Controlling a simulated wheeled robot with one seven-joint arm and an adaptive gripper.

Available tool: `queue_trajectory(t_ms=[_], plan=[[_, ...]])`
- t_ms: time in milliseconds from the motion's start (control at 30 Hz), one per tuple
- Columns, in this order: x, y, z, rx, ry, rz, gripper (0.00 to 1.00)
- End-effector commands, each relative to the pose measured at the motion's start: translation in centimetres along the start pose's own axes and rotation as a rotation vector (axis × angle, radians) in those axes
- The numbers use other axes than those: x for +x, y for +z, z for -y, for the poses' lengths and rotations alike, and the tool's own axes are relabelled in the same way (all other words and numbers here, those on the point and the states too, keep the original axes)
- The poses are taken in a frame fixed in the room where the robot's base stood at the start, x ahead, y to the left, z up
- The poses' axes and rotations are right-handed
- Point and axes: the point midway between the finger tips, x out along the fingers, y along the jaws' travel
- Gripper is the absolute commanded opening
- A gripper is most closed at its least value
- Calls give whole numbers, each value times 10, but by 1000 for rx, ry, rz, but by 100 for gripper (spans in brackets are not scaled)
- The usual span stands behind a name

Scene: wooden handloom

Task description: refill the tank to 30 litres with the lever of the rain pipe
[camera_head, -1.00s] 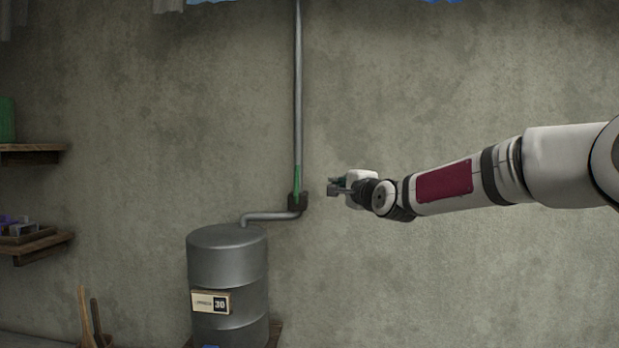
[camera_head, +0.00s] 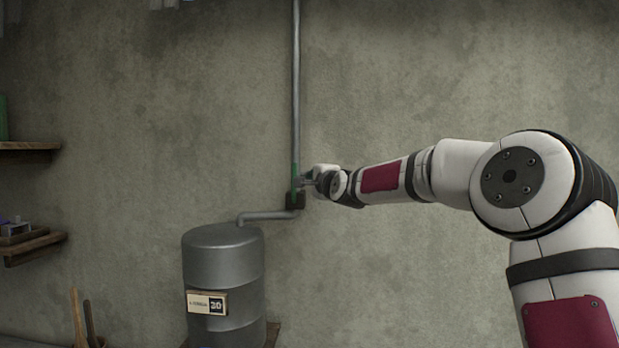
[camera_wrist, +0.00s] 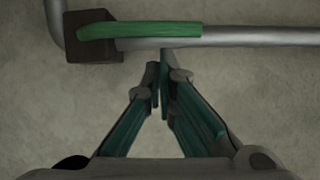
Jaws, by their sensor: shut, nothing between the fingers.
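The grey metal tank (camera_head: 222,268) stands against the wall, with a small plate (camera_head: 207,303) whose number looks like 30. The green lever (camera_head: 294,180) points up along the rain pipe (camera_head: 296,80), above a dark valve block (camera_head: 295,201). In the wrist view the lever (camera_wrist: 150,30) lies along the pipe from the block (camera_wrist: 92,47). My gripper (camera_head: 306,183) is just right of the lever. In the wrist view its fingertips (camera_wrist: 160,75) are together and empty, one tip reaching the pipe's edge beside the lever; I cannot tell if they touch.
A bent outlet pipe (camera_head: 266,217) runs from the block to the tank top. Wall shelves (camera_head: 30,241) are at the left, and wooden handles (camera_head: 78,318) stand at lower left. The wall right of the pipe is bare.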

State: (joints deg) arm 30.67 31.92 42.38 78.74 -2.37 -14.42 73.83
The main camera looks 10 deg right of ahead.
Motion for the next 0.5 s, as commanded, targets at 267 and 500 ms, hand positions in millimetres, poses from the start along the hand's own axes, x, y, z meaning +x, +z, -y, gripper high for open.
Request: queue_trajectory(t_ms=[267, 500], plan=[[1, 3, 0, -1, -1, 0, 0], [2, 6, 1, -12, 4, 0, 0]])
